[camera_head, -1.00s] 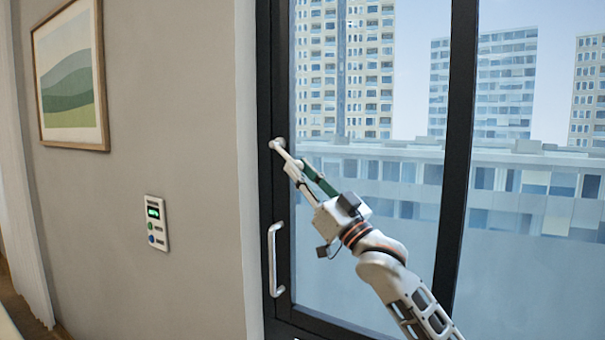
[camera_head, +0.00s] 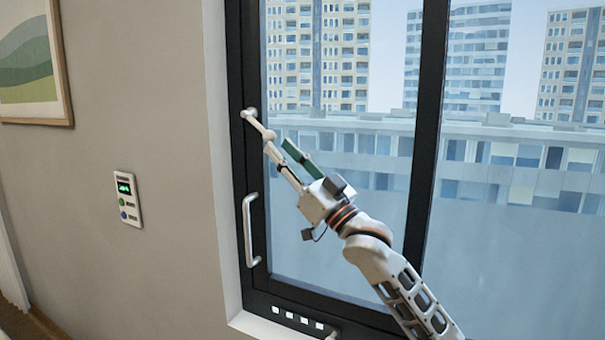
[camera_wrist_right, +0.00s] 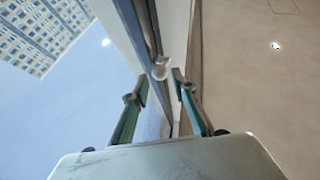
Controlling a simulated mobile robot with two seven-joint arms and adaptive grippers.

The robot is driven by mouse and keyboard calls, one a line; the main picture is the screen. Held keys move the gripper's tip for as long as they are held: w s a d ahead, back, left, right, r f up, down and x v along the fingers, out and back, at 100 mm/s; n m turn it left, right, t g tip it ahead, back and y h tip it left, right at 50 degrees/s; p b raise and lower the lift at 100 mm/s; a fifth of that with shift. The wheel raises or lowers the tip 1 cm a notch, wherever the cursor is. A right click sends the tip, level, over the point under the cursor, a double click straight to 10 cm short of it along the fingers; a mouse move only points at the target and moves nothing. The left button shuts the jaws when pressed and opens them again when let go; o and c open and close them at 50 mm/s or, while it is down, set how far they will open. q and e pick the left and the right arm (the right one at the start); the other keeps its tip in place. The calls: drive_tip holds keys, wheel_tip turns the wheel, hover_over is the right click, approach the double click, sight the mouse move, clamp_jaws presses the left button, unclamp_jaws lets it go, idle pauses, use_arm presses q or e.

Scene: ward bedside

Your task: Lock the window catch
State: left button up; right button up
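The window catch (camera_head: 258,122) is a pale lever with a rounded end, mounted on the dark window frame (camera_head: 250,175). It slants down to the right from its pivot. My right gripper (camera_head: 277,150) is at the lever's lower end, reaching up from the lower right. In the wrist view, my right gripper (camera_wrist_right: 160,92) has its two green-padded fingers apart. The catch's rounded end (camera_wrist_right: 160,71) shows between and just beyond the fingertips, with no clear contact. My left gripper is out of view.
A pale vertical handle (camera_head: 250,230) is on the frame below the catch. A small wall panel (camera_head: 128,198) with a green display and a framed picture (camera_head: 35,62) are on the left wall. The window glass (camera_head: 330,245) lies behind my right arm.

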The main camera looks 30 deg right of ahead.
drive_tip(key=v, duration=0.8)
drive_tip(key=shift+s, duration=0.15)
